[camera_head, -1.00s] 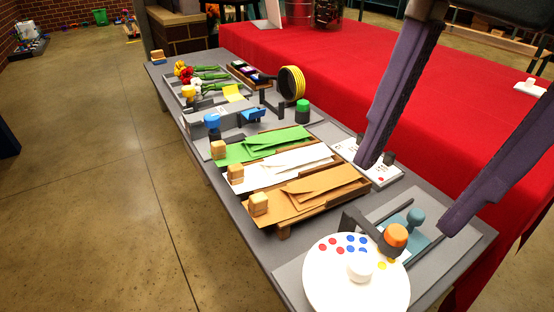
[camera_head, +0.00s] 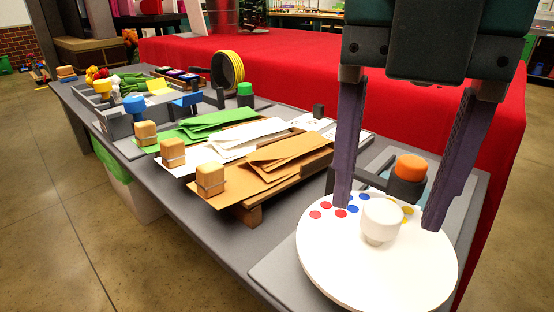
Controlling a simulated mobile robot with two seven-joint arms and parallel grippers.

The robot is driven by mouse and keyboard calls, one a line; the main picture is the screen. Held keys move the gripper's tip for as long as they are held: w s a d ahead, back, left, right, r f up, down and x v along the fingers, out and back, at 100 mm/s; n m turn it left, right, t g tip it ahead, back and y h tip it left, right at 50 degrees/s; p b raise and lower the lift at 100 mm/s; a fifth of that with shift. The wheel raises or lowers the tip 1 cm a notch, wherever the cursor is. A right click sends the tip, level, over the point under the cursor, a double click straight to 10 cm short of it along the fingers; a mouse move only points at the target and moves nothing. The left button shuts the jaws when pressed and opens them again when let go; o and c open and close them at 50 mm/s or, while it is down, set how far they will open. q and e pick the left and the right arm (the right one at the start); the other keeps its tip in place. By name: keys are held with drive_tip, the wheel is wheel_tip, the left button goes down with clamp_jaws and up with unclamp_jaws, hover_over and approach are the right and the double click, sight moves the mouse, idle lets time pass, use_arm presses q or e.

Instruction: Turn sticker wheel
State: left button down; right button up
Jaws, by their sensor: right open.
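The sticker wheel (camera_head: 340,262) is a round white disc at the front right of the grey table. Red, blue and yellow dots lie along its far part, and a white knob (camera_head: 381,219) stands up from its middle. My right gripper (camera_head: 388,218) is open, pointing down over the wheel. Its two long dark fingers stand apart, one to each side of the knob, and seem not to touch it. Whether the fingertips touch the disc I cannot tell. My left gripper is not in view.
An orange-topped part (camera_head: 411,167) in a dark holder stands just behind the wheel. Trays of brown (camera_head: 286,152), white and green sheets with wooden blocks lie to the left. A yellow tape roll (camera_head: 228,70) stands further back. A red-covered table (camera_head: 300,62) is behind.

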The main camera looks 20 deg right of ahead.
drive_tip(key=shift+f, duration=0.55)
drive_tip(key=shift+c, duration=0.2)
clamp_jaws()
